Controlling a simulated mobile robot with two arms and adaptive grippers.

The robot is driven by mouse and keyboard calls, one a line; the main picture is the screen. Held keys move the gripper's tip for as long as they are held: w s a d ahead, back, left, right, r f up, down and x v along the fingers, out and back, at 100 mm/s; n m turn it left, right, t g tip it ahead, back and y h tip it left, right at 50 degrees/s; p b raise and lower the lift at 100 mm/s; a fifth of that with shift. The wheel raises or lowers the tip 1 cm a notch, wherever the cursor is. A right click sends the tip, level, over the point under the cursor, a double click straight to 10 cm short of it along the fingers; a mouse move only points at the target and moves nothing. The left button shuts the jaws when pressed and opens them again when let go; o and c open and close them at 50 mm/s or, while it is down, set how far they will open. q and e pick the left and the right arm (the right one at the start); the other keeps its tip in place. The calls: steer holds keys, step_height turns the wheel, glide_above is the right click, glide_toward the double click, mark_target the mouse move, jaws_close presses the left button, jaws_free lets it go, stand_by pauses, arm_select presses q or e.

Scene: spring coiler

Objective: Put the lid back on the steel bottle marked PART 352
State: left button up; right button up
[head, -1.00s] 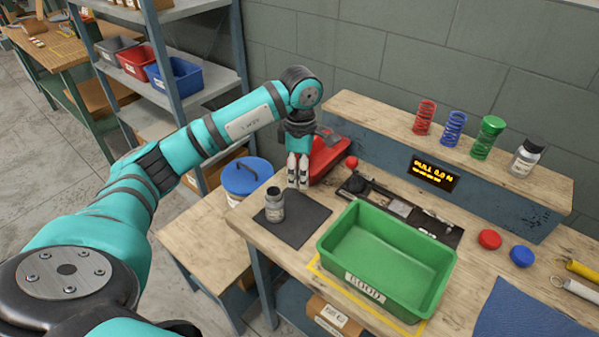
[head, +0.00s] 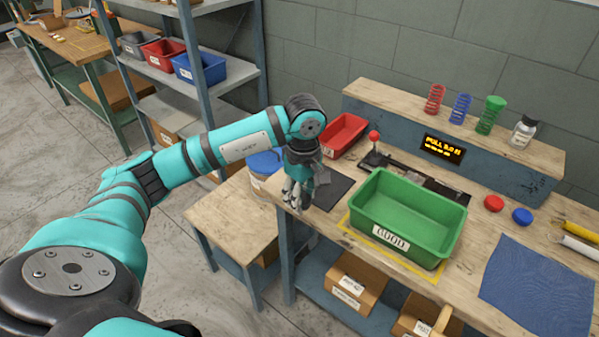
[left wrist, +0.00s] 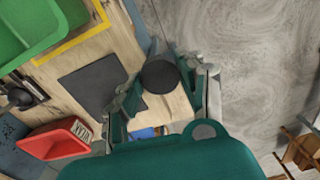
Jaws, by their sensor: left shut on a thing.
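My left gripper (head: 296,197) points down over the front left of the dark mat (head: 338,187) at the workbench's left end. In the left wrist view my left gripper (left wrist: 163,85) is shut on a dark round lid (left wrist: 160,77), seen flat from above. The mat (left wrist: 88,82) looks bare where it shows there. The labelled steel bottle that stood on the mat is not visible now; the gripper and lid may hide it. Whether the lid touches the bottle cannot be told. My right gripper is not in view.
A green bin (head: 452,233) stands right of the mat, with a red bin (head: 347,127) behind. Another bottle (head: 523,133) and several springs stand on the raised shelf.

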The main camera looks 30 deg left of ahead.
arm_select(q)
steer(key=s+d+f+m+b, duration=0.1)
steer(key=s+d+f+m, duration=0.9)
steer(key=s+f+m, duration=0.3)
steer(key=s+m, duration=0.2)
steer(key=m, duration=0.1)
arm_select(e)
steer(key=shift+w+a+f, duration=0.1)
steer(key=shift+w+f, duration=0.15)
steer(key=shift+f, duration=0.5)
arm_select(q)
steer(key=shift+s, duration=0.1)
